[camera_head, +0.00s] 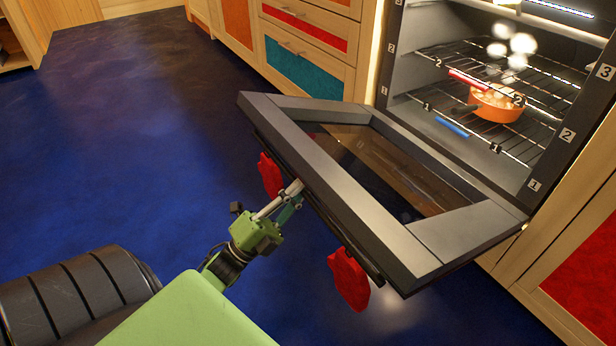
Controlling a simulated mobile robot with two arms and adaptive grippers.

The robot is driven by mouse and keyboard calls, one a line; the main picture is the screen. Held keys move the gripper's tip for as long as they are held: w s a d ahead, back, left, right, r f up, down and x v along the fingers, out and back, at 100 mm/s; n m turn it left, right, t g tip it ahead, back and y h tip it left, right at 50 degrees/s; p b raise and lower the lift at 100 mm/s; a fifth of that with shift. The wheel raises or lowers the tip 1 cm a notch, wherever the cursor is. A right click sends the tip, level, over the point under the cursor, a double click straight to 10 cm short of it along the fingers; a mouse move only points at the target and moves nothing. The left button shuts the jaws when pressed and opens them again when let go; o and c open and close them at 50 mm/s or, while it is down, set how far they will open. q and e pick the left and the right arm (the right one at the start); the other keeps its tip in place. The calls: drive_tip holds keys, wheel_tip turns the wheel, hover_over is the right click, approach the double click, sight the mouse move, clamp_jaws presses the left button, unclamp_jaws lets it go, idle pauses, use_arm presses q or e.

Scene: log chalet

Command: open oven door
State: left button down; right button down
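The oven door (367,222) is hinged down and stands well open, tilted, with its dark glass window facing up. A thin dark handle bar (333,221) runs along its outer edge. My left gripper (290,194), on a green arm from the lower left, has its fingertips at the middle of this handle. The door edge partly hides the fingertips, so I cannot tell whether they are closed around the bar. The oven cavity (432,60) is exposed, with wire racks inside. My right gripper is not in view.
An orange pan (495,104) with food sits on a rack, with pale puffs above it. Two red cloth-like pieces (349,279) hang by the handle. Wooden drawers (306,45) stand left of the oven. The blue floor (130,130) at left is clear.

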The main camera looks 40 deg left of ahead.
use_arm(q)
drive_tip(key=shift+s+a+f, duration=0.1)
drive_tip(key=shift+s+f, duration=0.15)
drive_tip(key=shift+f, duration=0.45)
drive_tip(key=c, duration=2.1)
unclamp_jaws()
